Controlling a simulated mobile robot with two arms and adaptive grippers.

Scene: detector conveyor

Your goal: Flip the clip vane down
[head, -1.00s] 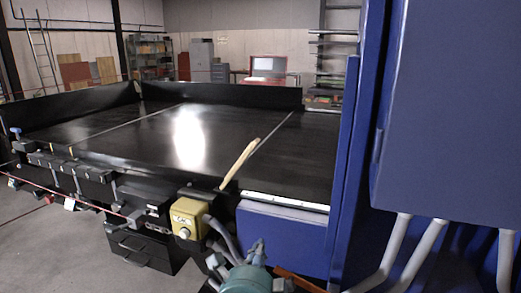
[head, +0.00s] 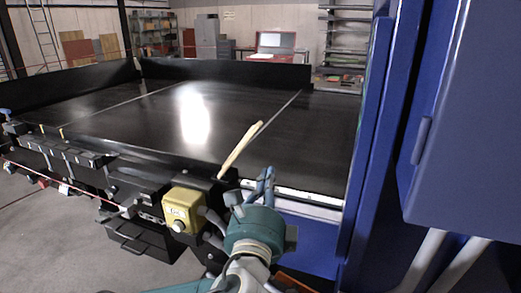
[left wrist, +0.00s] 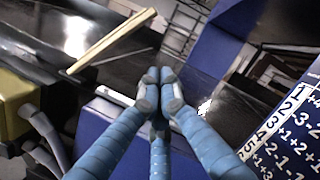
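The clip vane, seemingly the pale cream strip (head: 240,148), stands tilted up to the right at the near edge of the black conveyor (head: 140,115). In the left wrist view the strip (left wrist: 112,42) slants across the upper left. My left gripper (head: 266,176) is just right of the strip's lower end, above the conveyor's near edge, and apart from the strip. In the left wrist view its blue fingers (left wrist: 158,76) are drawn together at the tips with nothing visible between them. My right gripper is in neither view.
A yellow control box (head: 183,210) with a knob and grey hoses sits left of my left gripper. A tall blue cabinet (head: 445,110) stands close on the right. A blue panel (head: 308,240) lies below the white edge strip. The conveyor top is clear.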

